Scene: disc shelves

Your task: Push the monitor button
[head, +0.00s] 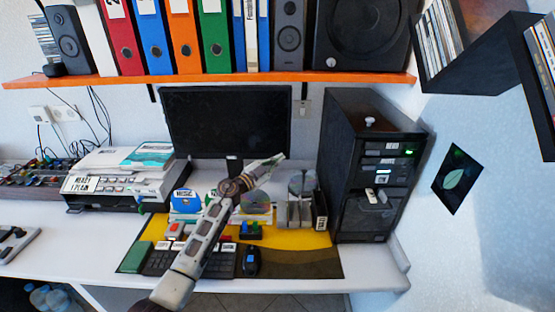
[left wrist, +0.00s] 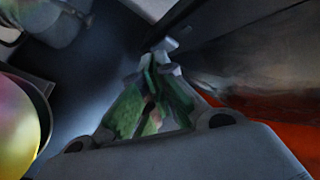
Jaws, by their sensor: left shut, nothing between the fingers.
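The monitor (head: 226,120) is a dark, flat screen on a stand at the back of the desk, under the orange shelf. Its screen looks black, and I cannot make out a button on it. My left gripper (head: 277,160) is shut and empty, in front of the monitor's lower right edge. Its fingertips point up and to the right, and I cannot tell whether they touch the monitor. In the left wrist view the shut fingers (left wrist: 160,60) lie beside a dark surface. The right gripper is not in view.
A black computer tower (head: 372,165) stands right of the monitor. A printer (head: 125,180) stands left. A keyboard (head: 185,262), a mouse (head: 251,261) and small desk items lie below my left arm. The orange shelf (head: 210,78) with binders and speakers hangs above.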

